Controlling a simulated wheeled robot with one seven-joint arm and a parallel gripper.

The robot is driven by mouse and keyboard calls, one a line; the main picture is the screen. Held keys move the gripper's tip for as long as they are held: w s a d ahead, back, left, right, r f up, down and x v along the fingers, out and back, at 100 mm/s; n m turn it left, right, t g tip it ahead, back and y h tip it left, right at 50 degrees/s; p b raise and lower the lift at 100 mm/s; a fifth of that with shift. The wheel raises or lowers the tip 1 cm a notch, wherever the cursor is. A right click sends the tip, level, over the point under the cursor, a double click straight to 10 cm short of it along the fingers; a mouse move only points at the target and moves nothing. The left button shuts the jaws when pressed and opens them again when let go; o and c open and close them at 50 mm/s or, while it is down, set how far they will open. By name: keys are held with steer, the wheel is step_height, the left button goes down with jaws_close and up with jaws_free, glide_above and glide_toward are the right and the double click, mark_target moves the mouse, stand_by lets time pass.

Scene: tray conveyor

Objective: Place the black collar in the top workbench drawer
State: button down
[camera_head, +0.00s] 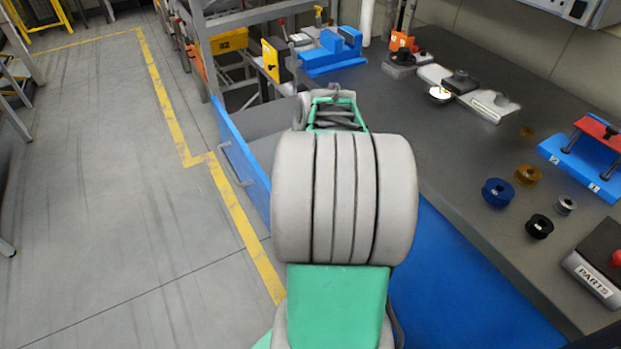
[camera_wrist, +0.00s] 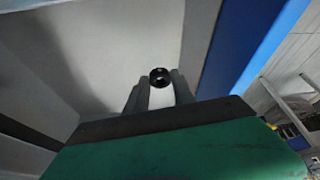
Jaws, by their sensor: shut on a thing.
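My gripper (camera_wrist: 160,82) shows in the wrist view, its two fingers shut on a small black collar (camera_wrist: 159,72) at their tips. The top workbench drawer (camera_head: 236,150) is pulled open, with a blue front and a handle, left of my arm in the head view. In the wrist view my gripper and the collar are over the pale drawer interior (camera_wrist: 75,50), with the blue drawer front (camera_wrist: 250,45) to the right. I cannot tell how high the collar is above the drawer floor. My arm hides the gripper and part of the drawer in the head view.
On the grey workbench lie another black ring (camera_head: 539,227), a blue ring (camera_head: 497,192), a brown ring (camera_head: 528,175) and a small metal ring (camera_head: 565,205). A blue fixture (camera_head: 585,165) and a parts box (camera_head: 597,270) stand at right.

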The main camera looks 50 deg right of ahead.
steer(key=w+d+f, duration=0.3)
steer(key=w+d+f+b, duration=0.1)
steer(key=w+d+f, duration=0.1)
steer(key=w+f, duration=0.2)
steer(key=w+d+f, duration=0.3)
steer(key=f, duration=0.1)
steer(key=shift+w+d+b, duration=0.15)
steer(key=shift+d+b, duration=0.15)
steer(key=shift+b, duration=0.05)
steer(key=shift+w+d+f, duration=0.15)
steer(key=shift+w+f, duration=0.05)
steer(key=shift+f, duration=0.15)
steer(key=shift+f+b, duration=0.4)
steer(key=shift+f, duration=1.25)
steer(key=c, duration=1.1)
jaws_free()
steer(key=shift+o, duration=0.2)
steer(key=shift+r, duration=0.45)
steer(key=p+v, duration=0.1)
steer(key=v, duration=1)
steer(key=shift+s+r+p, duration=0.15)
steer(key=shift+s+p, duration=0.05)
steer(key=shift+p, duration=0.2)
